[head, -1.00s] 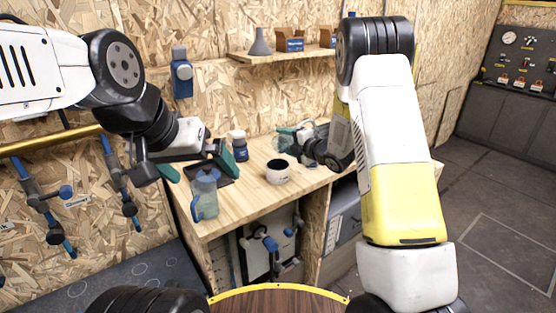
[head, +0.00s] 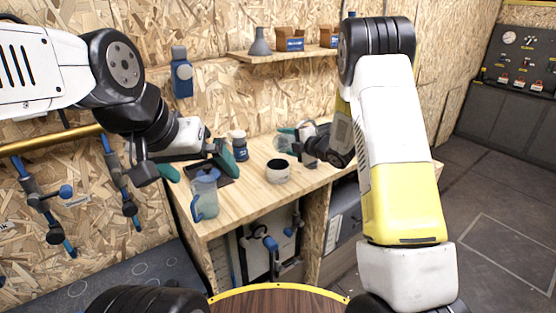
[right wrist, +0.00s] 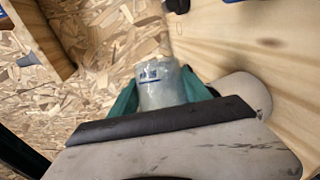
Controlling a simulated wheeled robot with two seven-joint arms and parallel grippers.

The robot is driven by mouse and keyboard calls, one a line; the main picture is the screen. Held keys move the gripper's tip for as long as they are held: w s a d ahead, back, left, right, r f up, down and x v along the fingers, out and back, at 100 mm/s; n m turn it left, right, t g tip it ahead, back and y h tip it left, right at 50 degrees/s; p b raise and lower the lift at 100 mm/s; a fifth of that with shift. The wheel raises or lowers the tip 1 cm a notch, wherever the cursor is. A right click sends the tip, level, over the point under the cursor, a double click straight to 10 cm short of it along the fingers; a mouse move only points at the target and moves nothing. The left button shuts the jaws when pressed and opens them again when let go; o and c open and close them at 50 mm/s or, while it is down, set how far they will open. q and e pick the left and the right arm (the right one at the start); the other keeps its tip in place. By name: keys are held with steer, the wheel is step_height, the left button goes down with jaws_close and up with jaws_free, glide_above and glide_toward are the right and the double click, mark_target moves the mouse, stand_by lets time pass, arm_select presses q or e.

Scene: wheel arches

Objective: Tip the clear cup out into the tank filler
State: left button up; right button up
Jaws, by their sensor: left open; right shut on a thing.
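The clear cup (head: 281,144) is held by my right gripper (head: 289,143) above the bench, behind and slightly right of the tank filler. In the right wrist view the cup (right wrist: 160,86) sits between the two teal fingers and has a small blue label. The tank filler looks to be the short white round vessel (head: 277,175) with a dark open top, standing on the bench. A white rounded shape beside the right finger in the wrist view may be the same vessel. The cup's contents and exact tilt cannot be made out. My left gripper (head: 200,164) is open and empty above the bench's left end.
A clear blue jug (head: 205,195) stands at the bench's front left, below my left gripper. A shelf (head: 262,58) with a grey funnel and boxes hangs above. The wooden bench (head: 243,197) is bare in front of the white vessel.

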steer(key=shift+w+d+f+m+g, duration=0.3)
steer(key=shift+w+d+m+g, duration=0.15)
steer(key=shift+w+m, duration=0.15)
steer(key=shift+w+r+m+g, duration=0.15)
steer(key=shift+r+m+g, duration=0.3)
steer(key=shift+m, duration=0.25)
steer(key=shift+f+m+g, duration=0.4)
steer(key=shift+f+m, duration=0.05)
steer(key=shift+m, duration=0.05)
steer(key=shift+r+m+g+y, duration=0.3)
steer(key=shift+r+m+g, duration=0.15)
steer(key=shift+m, duration=0.15)
steer(key=shift+w+d+f+m+g, duration=0.1)
steer(key=shift+w+f+m+g, duration=0.1)
steer(key=shift+f+m+g, duration=0.25)
steer(key=f, duration=0.2)
steer(key=w+f+m+g+y, duration=0.1)
steer(key=f, duration=0.1)
steer(key=w+d+f+m, duration=0.1)
steer(key=f, duration=0.1)
steer(key=shift+d+f+m+g, duration=0.15)
steer(key=shift+m+g, duration=0.1)
steer(key=shift+g, duration=0.15)
steer(key=shift+w+d+m+y, duration=0.15)
steer(key=shift+w+m+y, duration=0.3)
steer(key=shift+m+y, duration=0.05)
steer(key=shift+w+d+r+m+g+y, duration=0.3)
steer(key=shift+w+r+m+g, duration=0.2)
steer(key=shift+m+g, duration=0.2)
